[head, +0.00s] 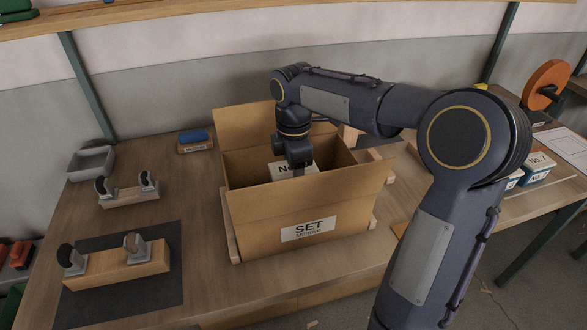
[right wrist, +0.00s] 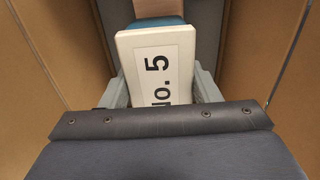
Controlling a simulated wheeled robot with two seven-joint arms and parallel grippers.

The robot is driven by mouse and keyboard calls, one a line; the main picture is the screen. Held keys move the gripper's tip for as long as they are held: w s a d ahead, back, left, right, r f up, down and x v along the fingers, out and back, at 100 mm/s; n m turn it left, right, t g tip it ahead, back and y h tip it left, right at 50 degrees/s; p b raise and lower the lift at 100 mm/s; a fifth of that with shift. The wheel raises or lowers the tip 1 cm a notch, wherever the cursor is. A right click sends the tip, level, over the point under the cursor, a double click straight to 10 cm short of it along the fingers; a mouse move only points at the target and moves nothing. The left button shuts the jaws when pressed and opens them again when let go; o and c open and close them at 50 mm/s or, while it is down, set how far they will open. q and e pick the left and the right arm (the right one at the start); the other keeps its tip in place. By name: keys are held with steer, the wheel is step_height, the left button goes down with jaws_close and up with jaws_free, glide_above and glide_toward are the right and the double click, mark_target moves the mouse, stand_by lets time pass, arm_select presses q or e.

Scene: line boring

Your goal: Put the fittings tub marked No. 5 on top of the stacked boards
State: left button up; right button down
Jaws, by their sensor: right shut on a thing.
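The fittings tub marked No. 5 (right wrist: 160,65) has a white lid with a black-printed label. In the head view its label (head: 281,168) shows partly, inside the open cardboard box (head: 260,205) marked SET. My right gripper (head: 299,168) reaches down into the box and is shut on the tub; its grey fingers flank the tub in the right wrist view (right wrist: 160,92). The tub's lower part is hidden. Pale wooden pieces (head: 376,156) show behind the box's right side; I cannot tell whether they are the stacked boards. My left gripper is not in view.
The box's raised walls and flaps surround my right gripper. White-lidded tubs, one marked No.7 (head: 540,162), stand at the right. Wooden blocks with grey fittings (head: 118,262), a grey tray (head: 90,162) and a blue item (head: 194,136) are at the left.

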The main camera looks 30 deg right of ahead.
steer(key=shift+f+b, duration=0.3)
steer(key=shift+f, duration=0.25)
steer(key=shift+c, duration=2.1)
jaws_free()
step_height(320, 180, up, 8)
steer(key=shift+f+p, duration=0.1)
steer(key=shift+p, duration=0.4)
